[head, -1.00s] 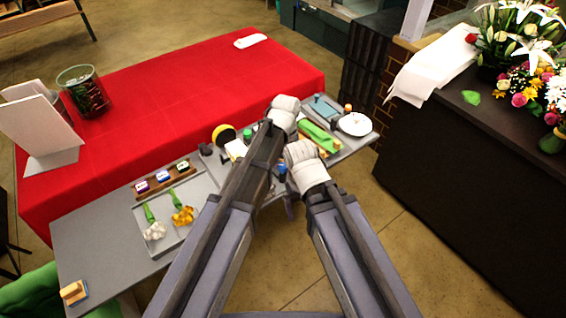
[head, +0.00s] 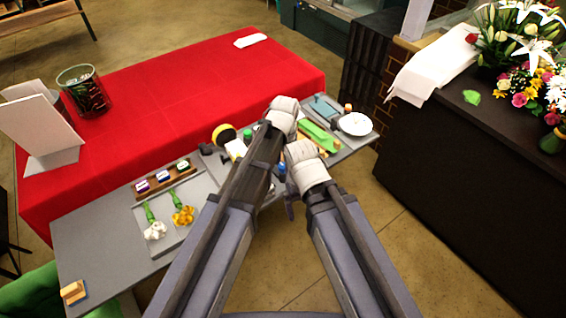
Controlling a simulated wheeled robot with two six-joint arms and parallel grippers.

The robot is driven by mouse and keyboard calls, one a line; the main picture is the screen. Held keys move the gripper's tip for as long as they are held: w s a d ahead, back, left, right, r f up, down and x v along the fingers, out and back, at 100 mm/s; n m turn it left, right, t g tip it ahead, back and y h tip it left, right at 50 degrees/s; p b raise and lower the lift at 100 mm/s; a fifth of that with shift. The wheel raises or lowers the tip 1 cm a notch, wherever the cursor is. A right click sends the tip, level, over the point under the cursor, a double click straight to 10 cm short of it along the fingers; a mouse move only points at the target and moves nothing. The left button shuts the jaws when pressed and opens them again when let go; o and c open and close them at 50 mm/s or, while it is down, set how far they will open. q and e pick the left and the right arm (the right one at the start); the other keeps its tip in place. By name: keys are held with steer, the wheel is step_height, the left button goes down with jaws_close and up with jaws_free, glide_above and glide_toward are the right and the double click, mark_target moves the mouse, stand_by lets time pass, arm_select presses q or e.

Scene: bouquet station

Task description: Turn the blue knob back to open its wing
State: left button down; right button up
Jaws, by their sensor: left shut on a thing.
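The blue knob (head: 282,167) shows as a small blue spot in the gap between my two forearms, beside the right arm's white wrist. My left gripper (head: 281,175) is mostly hidden behind my arms; only a little of its dark part shows at the knob, and it is shut on it. A green knob (head: 248,134) stands behind my left forearm. The knob's wing cannot be made out clearly. My right arm's white wrist is close to the knob, but its gripper is hidden.
A grey bench (head: 100,240) runs in front of a red-covered table (head: 180,100). On it are a tray with two flowers (head: 155,230), a wooden rack of small blocks (head: 165,178), a green strip (head: 318,136) and a white dish (head: 356,124). A dark counter (head: 470,190) with bouquets stands right.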

stand_by(0.4)
arm_select(q)
steer(key=c, duration=0.5)
jaws_free()
step_height(320, 180, up, 8)
steer(key=p, duration=0.8)
steer(key=shift+s+d, duration=0.1)
steer(key=shift+f, duration=0.1)
